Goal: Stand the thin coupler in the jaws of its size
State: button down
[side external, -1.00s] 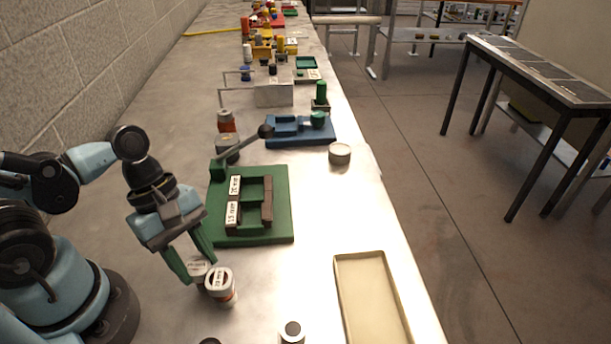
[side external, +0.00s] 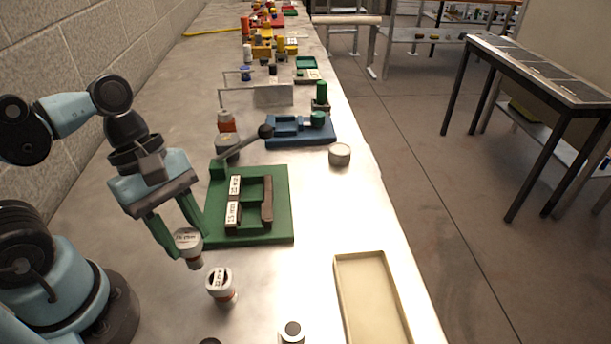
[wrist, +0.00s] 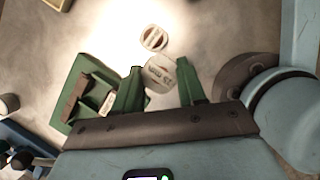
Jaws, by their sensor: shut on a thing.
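My gripper (side external: 178,238) is shut on a grey coupler with a white labelled top (side external: 188,241) and holds it upright above the bench. In the wrist view the held coupler (wrist: 159,73) sits between the green fingers; its label is too small to read surely. A second coupler (side external: 221,285), white-topped with a reddish band, stands on the bench just right of and nearer than the held one. The green fixture (side external: 270,230) lies right of my gripper. Its brown jaws (side external: 233,203) carry two white labels, seemingly 20 mm at the far pair and 15 mm at the near pair.
A cream tray (side external: 341,290) lies at the front right. A blue fixture (side external: 325,131) and a round grey piece (side external: 339,154) stand beyond the green one. A dark-knobbed lever (side external: 264,131) reaches over the green fixture's far side. Bench between fixture and tray is clear.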

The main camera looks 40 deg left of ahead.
aim_at(192, 241)
jog(key=shift+r, duration=1.45)
jog(key=shift+w+r, duration=0.1)
jog(key=shift+r, duration=0.1)
jog(key=w+d+r, duration=0.3)
jog(key=w+d, duration=0.2)
jog(key=w, duration=0.1)
jog(key=shift+w+a+f, duration=1.35)
jog(key=shift+a+f, duration=0.05)
jog(key=shift+f, duration=0.4)
jog(key=shift+w+a+f, duration=1.35)
jog(key=shift+a+f, duration=0.05)
jog(key=shift+f, duration=0.35)
jog(key=shift+w+a+f, duration=1.35)
jog(key=shift+a+f, duration=0.05)
jog(key=shift+f, duration=0.4)
jog(key=shift+f, duration=0.2)
jog(key=c, duration=0.6)
grip_release()
jog(key=shift+c, duration=0.2)
jog(key=shift+r, duration=0.1)
